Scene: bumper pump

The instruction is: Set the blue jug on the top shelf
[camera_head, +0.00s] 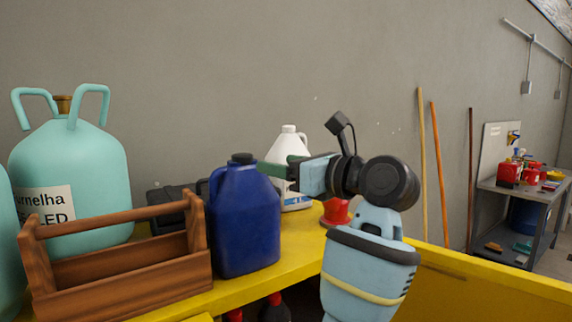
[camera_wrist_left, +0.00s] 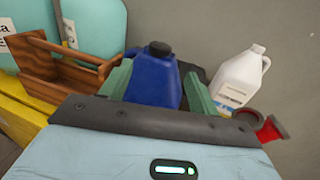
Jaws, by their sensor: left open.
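The blue jug (camera_head: 243,222) with a dark cap stands upright on a yellow shelf surface (camera_head: 297,250), right of a wooden toolbox. My left gripper (camera_head: 280,169) is open at the right side of the jug's upper part. In the left wrist view, the blue jug (camera_wrist_left: 153,82) shows between the two green fingers of the left gripper (camera_wrist_left: 157,90). I cannot tell whether the fingers touch it. The jug's lower part is hidden there by the gripper body. My right gripper is not in view.
The wooden toolbox (camera_head: 125,272) stands close to the jug's left, with a teal gas cylinder (camera_head: 75,165) behind it. A white jug (camera_head: 287,147) and a red object (camera_head: 336,212) stand behind the gripper. Bottles with red caps (camera_head: 274,300) show below the yellow surface.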

